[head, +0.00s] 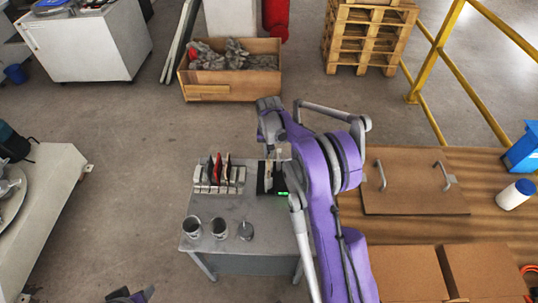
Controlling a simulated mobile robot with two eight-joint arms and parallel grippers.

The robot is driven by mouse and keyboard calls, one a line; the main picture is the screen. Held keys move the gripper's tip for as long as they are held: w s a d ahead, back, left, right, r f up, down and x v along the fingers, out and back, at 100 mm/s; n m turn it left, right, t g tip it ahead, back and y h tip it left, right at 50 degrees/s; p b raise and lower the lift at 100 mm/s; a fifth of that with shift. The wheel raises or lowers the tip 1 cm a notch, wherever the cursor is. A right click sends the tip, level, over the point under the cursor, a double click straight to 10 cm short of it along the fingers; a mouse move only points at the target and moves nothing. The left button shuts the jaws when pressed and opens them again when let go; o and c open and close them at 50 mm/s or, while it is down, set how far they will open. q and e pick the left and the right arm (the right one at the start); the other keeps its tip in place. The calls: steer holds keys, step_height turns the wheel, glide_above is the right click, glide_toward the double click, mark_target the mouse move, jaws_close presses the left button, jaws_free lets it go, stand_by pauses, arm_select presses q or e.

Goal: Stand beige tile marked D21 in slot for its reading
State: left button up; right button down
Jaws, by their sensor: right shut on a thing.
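My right gripper (272,146) points down over the back of a black testing device (266,186) with a lit green display (283,194). It is shut on a small pale tile (279,154), mostly hidden by the gripper; its marking cannot be read. The tile is at the device's back end; I cannot tell whether they touch. To the left, a slotted rack (215,189) holds several upright tiles, some red, dark and pale. Slot labels are too small to read. Part of my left gripper (131,296) shows at the bottom edge; its jaws are unclear.
The small grey table (259,213) bears three metal cups or holders, one (192,227) at the front left. A wooden bench (412,223) with a handled board is on the right. A crate of gloves (230,88) stands behind on open floor.

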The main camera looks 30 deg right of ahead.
steer(key=shift+r+p, duration=1.3)
steer(key=shift+r, duration=2.1)
